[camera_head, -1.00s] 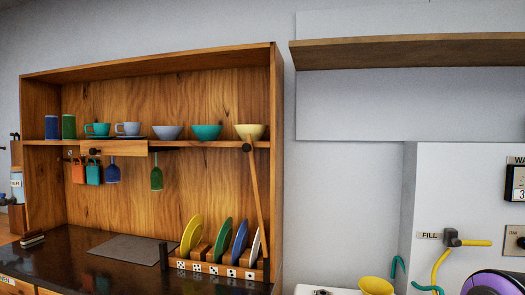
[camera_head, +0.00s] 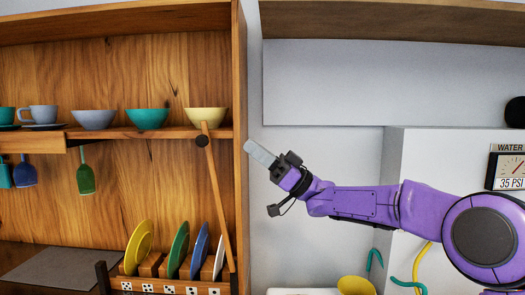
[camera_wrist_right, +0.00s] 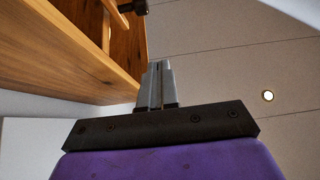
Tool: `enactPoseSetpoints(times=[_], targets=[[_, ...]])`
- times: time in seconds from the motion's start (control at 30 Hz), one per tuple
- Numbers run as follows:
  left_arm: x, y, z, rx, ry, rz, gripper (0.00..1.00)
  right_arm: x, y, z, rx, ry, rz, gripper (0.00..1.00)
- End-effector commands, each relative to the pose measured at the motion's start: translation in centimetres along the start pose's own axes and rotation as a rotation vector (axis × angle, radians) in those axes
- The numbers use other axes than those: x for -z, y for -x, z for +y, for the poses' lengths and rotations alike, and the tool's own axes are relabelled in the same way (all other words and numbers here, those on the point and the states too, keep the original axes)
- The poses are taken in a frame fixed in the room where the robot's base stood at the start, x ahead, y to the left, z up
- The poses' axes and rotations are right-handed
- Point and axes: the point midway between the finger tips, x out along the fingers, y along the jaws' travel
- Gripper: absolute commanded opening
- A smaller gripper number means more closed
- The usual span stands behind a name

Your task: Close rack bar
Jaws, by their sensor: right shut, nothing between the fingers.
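The rack bar (camera_head: 218,205) is a thin wooden bar standing steeply in the head view. Its upper end is by a dark round knob (camera_head: 202,141) at the shelf edge, and its lower end is near the right end of the plate rack (camera_head: 172,288). The rack holds a yellow, a green, a blue and a white plate. My right gripper (camera_head: 250,148) is shut and empty, to the right of the cabinet's side panel and apart from the bar. In the right wrist view its fingers (camera_wrist_right: 155,85) are together, near the wooden cabinet. My left gripper is out of view.
The wooden cabinet's side panel (camera_head: 239,150) stands between my right gripper and the bar. Bowls, including a yellow bowl (camera_head: 206,119), sit on the shelf above. A grey mat (camera_head: 55,268) lies on the counter. A yellow bowl-like item (camera_head: 355,285) is at lower right.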

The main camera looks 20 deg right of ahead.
Motion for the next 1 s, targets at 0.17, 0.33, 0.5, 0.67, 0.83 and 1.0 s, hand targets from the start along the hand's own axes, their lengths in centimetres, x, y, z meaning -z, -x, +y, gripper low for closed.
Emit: enactPoseSetpoints(times=[0.17,0.33,0.5,0.67,0.83,1.0], targets=[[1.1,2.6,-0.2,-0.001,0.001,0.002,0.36,-0.1,-4.3,0.4,-0.001,-0.006,-0.005,0.0],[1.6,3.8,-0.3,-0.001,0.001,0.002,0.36,-2.2,-6.2,0.4,-0.002,-0.007,-0.005,0.0],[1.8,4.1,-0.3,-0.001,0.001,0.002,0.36,-3.2,-6.9,0.3,-0.002,-0.005,-0.002,0.0],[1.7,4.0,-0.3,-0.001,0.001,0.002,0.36,-3.4,-6.9,0.3,-0.001,-0.005,-0.002,0.0],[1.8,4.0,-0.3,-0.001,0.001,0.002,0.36,-3.4,-6.8,0.3,-0.001,-0.004,-0.003,0.0],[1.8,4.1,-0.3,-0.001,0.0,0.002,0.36,-3.4,-6.9,0.4,-0.009,0.002,-0.023,0.0]])
